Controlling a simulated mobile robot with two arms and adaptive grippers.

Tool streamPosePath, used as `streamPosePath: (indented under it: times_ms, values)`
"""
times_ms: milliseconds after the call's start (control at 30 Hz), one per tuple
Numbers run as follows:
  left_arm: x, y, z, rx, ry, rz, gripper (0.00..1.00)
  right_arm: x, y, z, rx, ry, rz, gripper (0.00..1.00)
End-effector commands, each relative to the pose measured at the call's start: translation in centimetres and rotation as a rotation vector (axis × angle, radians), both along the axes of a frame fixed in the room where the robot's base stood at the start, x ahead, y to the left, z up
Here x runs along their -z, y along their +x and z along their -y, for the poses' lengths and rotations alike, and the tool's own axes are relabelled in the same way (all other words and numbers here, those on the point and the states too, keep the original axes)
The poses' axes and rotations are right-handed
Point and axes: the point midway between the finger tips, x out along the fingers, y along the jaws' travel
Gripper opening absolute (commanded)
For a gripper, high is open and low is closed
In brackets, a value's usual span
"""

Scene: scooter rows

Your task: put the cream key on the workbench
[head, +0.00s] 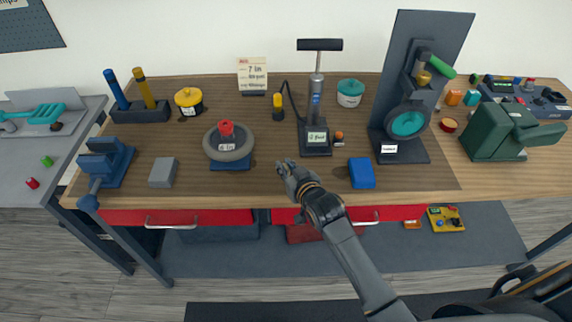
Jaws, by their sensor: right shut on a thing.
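The workbench (226,95) has a brown wooden top and stands against the white wall. My right gripper (284,166) reaches in from the lower right, over the front middle of the bench top. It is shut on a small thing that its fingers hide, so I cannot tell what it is. I cannot make out a cream key anywhere in the head view. My left gripper is not in view.
A grey tyre (228,151) lies left of my right gripper, and a blue block (362,173) lies right of it. A black pump (317,105) stands behind. A grey block (163,172) and blue vise (108,160) are left. Red drawers (215,216) are under the front edge.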

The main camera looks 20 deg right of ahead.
Motion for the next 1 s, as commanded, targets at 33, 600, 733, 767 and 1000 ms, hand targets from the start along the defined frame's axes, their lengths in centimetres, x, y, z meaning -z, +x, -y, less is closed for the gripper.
streamPosePath:
  times_ms: [33, 600, 733, 767, 1000]
  values:
    - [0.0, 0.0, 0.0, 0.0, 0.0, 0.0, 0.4, 0.0, 0.0, 0.0, 0.0, 0.0, 0.001, 0.0]
    - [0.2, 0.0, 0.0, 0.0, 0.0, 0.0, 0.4, 0.3, 0.0, 0.0, 0.0, 0.001, 0.0, 0.38]
    - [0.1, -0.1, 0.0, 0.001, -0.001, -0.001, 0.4, 0.3, 0.0, 0.0, 0.0, 0.001, 0.0, 0.38]
    - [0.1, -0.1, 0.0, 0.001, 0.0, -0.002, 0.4, 0.2, 0.0, 0.0, 0.0, 0.001, 0.001, 0.38]
    - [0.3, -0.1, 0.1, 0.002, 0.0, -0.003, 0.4, -0.6, -2.1, 0.2, 0.0, 0.001, 0.0, 0.38]
